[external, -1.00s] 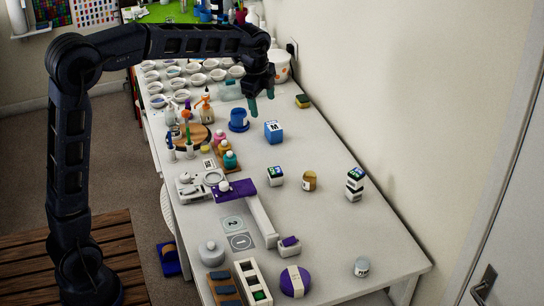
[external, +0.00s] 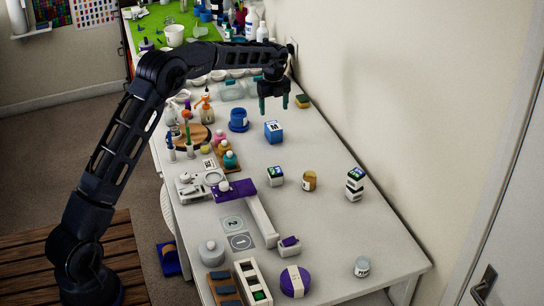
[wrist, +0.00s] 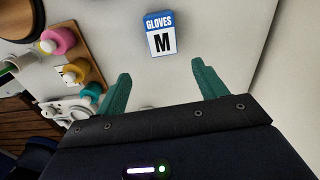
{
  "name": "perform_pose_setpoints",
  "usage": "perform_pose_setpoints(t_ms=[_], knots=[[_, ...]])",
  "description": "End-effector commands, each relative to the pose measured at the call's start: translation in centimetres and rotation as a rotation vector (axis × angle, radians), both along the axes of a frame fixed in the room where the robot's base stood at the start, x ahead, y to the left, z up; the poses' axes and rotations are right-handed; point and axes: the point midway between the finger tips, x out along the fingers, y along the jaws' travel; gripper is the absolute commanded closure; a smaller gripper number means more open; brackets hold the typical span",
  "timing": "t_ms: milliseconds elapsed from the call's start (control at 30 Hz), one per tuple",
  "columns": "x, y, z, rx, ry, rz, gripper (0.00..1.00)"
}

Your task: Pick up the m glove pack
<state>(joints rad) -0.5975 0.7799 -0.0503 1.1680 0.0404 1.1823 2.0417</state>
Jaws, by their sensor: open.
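The m glove pack (external: 273,132) is a small blue box with a white face marked M. It stands on the white table near its wall side. In the wrist view the glove pack (wrist: 161,36) shows "GLOVES" and a black M, beyond the fingertips and roughly between them. My gripper (external: 273,112) has teal fingers spread apart with nothing between them. In the external view it hangs above and slightly behind the pack. The gripper (wrist: 160,75) does not touch the pack in the wrist view.
A blue spool-like container (external: 238,121) stands left of the pack. A sponge (external: 303,101) lies to the right by the wall. Small bottles (external: 230,160) stand on a wooden rack at left front. Small boxes (external: 276,177) stand nearer the camera. The table right of the pack is clear.

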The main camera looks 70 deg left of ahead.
Motion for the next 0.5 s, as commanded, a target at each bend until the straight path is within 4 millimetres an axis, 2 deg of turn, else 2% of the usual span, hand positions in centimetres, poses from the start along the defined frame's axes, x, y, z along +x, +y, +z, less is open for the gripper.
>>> perform_pose_setpoints(t_ms=[33,167,367,500], knots=[[0.1,0.9,-0.9,-0.003,0.004,-0.013,0.29],[0.2,2.0,-2.1,-0.007,0.008,-0.041,0.29],[0.2,2.3,-3.4,-0.009,0.011,-0.05,0.29],[0.2,2.3,-5.3,-0.009,0.012,-0.049,0.29]])
